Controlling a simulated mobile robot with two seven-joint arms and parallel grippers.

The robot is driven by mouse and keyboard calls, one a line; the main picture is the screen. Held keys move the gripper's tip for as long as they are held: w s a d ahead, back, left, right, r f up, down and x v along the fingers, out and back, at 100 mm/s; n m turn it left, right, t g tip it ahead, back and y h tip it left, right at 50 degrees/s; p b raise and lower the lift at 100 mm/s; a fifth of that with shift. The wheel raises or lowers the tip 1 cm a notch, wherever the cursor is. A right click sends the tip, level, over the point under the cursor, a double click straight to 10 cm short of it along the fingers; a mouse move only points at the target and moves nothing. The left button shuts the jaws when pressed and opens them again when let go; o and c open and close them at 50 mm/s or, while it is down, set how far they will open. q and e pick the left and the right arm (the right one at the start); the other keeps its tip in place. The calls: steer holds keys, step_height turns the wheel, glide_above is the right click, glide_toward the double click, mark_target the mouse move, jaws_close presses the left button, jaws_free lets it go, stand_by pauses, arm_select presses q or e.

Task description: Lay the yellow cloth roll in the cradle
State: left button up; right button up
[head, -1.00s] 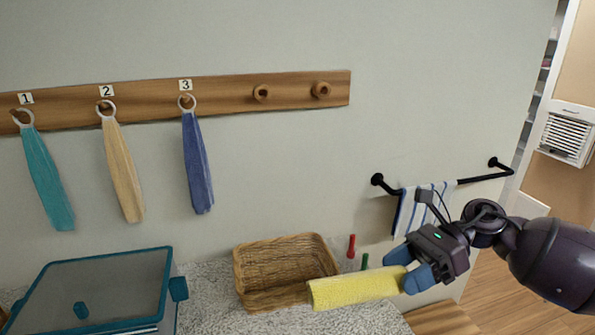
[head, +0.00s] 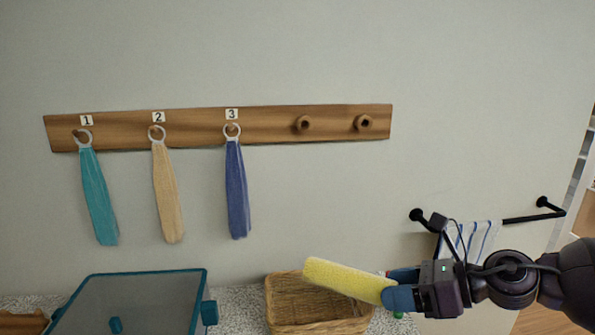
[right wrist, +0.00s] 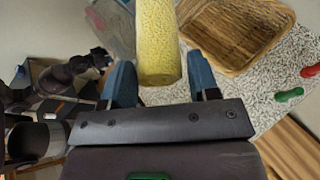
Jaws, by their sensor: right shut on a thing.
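The yellow cloth roll (head: 345,279) is held in the air by one end. Its free left end is tilted up, and it overlaps the wicker basket in the head view. My right gripper (head: 388,290) is shut on its right end. In the right wrist view the roll (right wrist: 157,40) points away between the two blue fingers (right wrist: 160,80), apart from the basket. I cannot make out anything that is clearly the cradle. A small dark arm end of mine, likely the left gripper (right wrist: 103,58), shows in the right wrist view; its jaws are unclear.
The wicker basket (head: 283,318) stands on the speckled counter, looking empty. A teal-rimmed lidded box (head: 130,274) is left of it. Red (right wrist: 311,70) and green (right wrist: 289,94) pegs stand beside the basket. A peg rail (head: 270,124) with three hanging towels and a towel bar (head: 532,216) are on the wall.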

steer(key=shift+w+m+t+h, duration=0.25)
steer(key=shift+m+t+h, duration=0.05)
steer(key=shift+m+t, duration=0.3)
steer(key=shift+w+m+t+h, duration=0.3)
steer(key=shift+m+t, duration=0.2)
steer(key=shift+t, duration=0.1)
steer(key=shift+w+d+f+m+t+h, duration=0.1)
steer(key=shift+w+f+m+t+h, duration=0.15)
steer(key=shift+m+t+h, duration=0.35)
steer(key=shift+w+d+f+m+t+h, duration=0.1)
steer(key=shift+w+f+m+t+h, duration=0.1)
steer(key=shift+m+t+h, duration=0.35)
steer(key=s+d+f+m+t+h, duration=0.4)
steer(key=f+m+h, duration=0.5)
steer(key=f, duration=0.1)
steer(key=shift+s+a, duration=0.1)
steer(key=shift+s, duration=0.05)
